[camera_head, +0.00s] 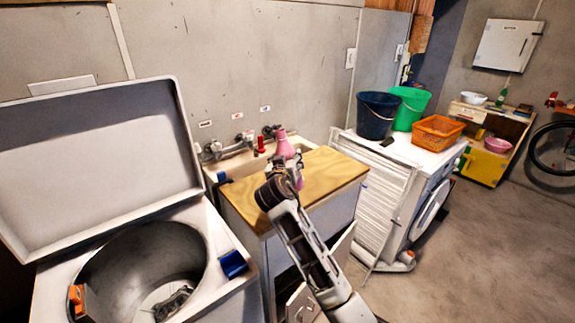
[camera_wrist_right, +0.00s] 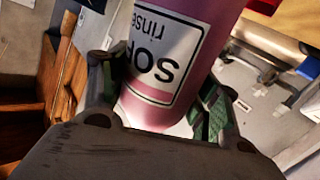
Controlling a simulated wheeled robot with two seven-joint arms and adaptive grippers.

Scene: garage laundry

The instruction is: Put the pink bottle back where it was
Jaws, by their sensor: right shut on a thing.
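The pink bottle (camera_head: 284,146) shows in the head view above the wooden board by the sink, with my right gripper (camera_head: 276,172) at it. In the right wrist view the bottle (camera_wrist_right: 170,60) fills the middle, with a white label whose print appears upside down. The two fingers of my right gripper (camera_wrist_right: 160,98) stand on either side of it, shut on it. In the head view the arm partly covers the bottle's lower part, and I cannot tell whether its base touches the board. My left gripper is not in view.
The wooden board (camera_head: 328,178) covers the cabinet beside the sink (camera_head: 240,165). An open top-loading washer (camera_head: 50,290) stands at left. A white machine (camera_head: 425,165) at right carries a dark bucket (camera_head: 377,116), a green bucket (camera_head: 412,106) and an orange basket (camera_head: 437,133). Floor at right is clear.

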